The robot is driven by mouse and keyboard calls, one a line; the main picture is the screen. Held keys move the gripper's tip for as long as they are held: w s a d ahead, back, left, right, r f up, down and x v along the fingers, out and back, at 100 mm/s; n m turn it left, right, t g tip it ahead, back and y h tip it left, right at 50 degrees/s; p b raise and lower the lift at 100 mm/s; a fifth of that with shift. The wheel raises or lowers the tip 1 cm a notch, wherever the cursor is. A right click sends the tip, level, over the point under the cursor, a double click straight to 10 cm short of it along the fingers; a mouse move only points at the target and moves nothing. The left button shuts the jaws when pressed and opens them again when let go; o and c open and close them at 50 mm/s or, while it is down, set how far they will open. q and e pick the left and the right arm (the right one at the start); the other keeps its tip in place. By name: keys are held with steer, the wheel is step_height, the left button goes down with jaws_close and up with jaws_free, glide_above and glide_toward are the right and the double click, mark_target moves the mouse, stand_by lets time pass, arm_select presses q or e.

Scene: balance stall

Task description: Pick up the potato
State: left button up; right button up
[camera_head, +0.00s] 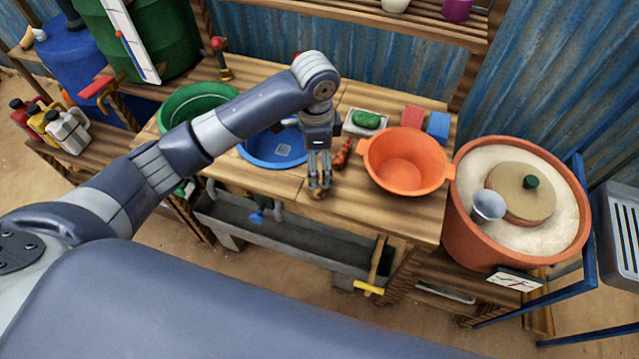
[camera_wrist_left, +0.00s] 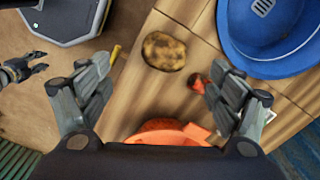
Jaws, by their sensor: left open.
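The potato (camera_wrist_left: 164,51), brown and mottled, lies on the wooden table top in the left wrist view. My left gripper (camera_wrist_left: 157,76) is open and empty above the table, its two fingers spread. The potato shows between and just beyond the fingertips, apart from them. In the head view my left gripper (camera_head: 319,188) points down at the table's front part, and I cannot make out the potato there. Part of my right gripper (camera_wrist_left: 27,68) shows at the left edge of the wrist view; its opening is unclear.
A blue basin (camera_head: 270,153) and an orange basin (camera_head: 405,168) flank the left gripper. A reddish carrot-like thing (camera_head: 342,154) lies close on its right. A green item (camera_head: 366,119) sits in a small tray behind. A grey trough (camera_head: 290,246) runs below the front edge.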

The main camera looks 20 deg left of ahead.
arm_select(q)
steer(key=shift+w+a+f, duration=0.1)
steer(key=shift+a+f, duration=0.05)
glide_above(320, 194)
steer(key=w+a, duration=0.2)
step_height(320, 194, down, 4)
steer(key=shift+w+d+f+p, duration=0.15)
steer(key=shift+f+p, duration=0.1)
steer(key=shift+p, duration=0.1)
steer(key=f, duration=0.1)
steer(key=f+p, duration=0.1)
steer(key=f, duration=0.2)
steer(key=shift+w+f, duration=0.25)
steer(key=shift+f, duration=0.55)
steer(key=c, duration=1.2)
arm_select(e)
steer(key=shift+s+a+r, duration=0.1)
steer(key=shift+s+r, duration=0.15)
steer(key=shift+r, duration=0.8)
